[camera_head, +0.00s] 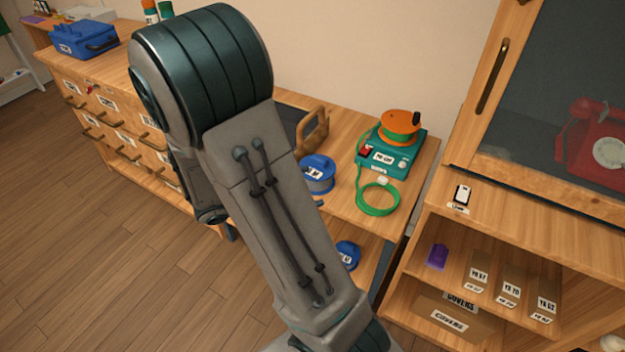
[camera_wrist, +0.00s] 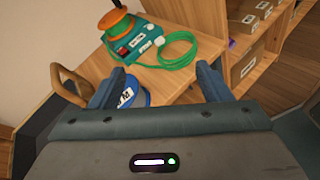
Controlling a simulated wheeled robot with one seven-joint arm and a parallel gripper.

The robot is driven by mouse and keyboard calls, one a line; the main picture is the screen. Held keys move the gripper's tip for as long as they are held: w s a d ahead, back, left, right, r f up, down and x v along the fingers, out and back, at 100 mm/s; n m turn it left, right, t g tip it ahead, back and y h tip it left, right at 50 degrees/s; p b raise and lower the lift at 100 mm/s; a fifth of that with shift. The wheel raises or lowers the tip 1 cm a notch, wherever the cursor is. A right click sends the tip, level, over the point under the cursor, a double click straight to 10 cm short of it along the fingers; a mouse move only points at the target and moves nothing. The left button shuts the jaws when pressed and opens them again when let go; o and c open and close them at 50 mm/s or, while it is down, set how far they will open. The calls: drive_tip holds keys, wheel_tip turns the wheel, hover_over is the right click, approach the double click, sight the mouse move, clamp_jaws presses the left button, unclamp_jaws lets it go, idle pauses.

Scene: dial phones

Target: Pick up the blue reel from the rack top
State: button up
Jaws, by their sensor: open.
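A blue reel (camera_head: 318,176) with a white label sits on the wooden rack top (camera_head: 345,200), just right of my arm in the head view. In the wrist view the blue reel (camera_wrist: 138,93) shows behind my left-hand finger, which covers part of it. My gripper (camera_wrist: 160,82) is open and empty, its fingers wide apart. The reel's visible part lies close to the left-hand finger, and bare rack top shows toward the right-hand finger. I cannot tell whether the finger touches the reel. The gripper is largely hidden by my arm in the head view.
A teal device (camera_head: 390,155) with an orange-green spool (camera_head: 400,127) and a coiled green cable (camera_head: 378,198) stands behind the reel. A wooden handle (camera_head: 313,130) stands to the left. Another blue reel (camera_head: 347,254) lies on the lower shelf. A shelf unit (camera_head: 510,225) stands right.

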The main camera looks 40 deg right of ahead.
drive_tip(key=w+f+n+t+h+b, duration=0.35)
drive_tip(key=w+f+n+t, duration=0.35)
drive_tip(key=w+f+n, duration=0.25)
drive_tip(key=b, duration=0.1)
approach(317, 162)
drive_tip(key=x, duration=0.3)
drive_tip(key=shift+w+d+r, duration=0.15)
drive_tip(key=shift+d+r, duration=0.2)
drive_tip(key=shift+m, duration=0.25)
drive_tip(key=x, duration=0.3)
drive_tip(key=b+x, duration=0.1)
drive_tip(key=x, duration=0.1)
drive_tip(key=shift+d+f, duration=0.15)
drive_tip(key=shift+f, duration=0.15)
drive_tip(key=c, duration=1.4)
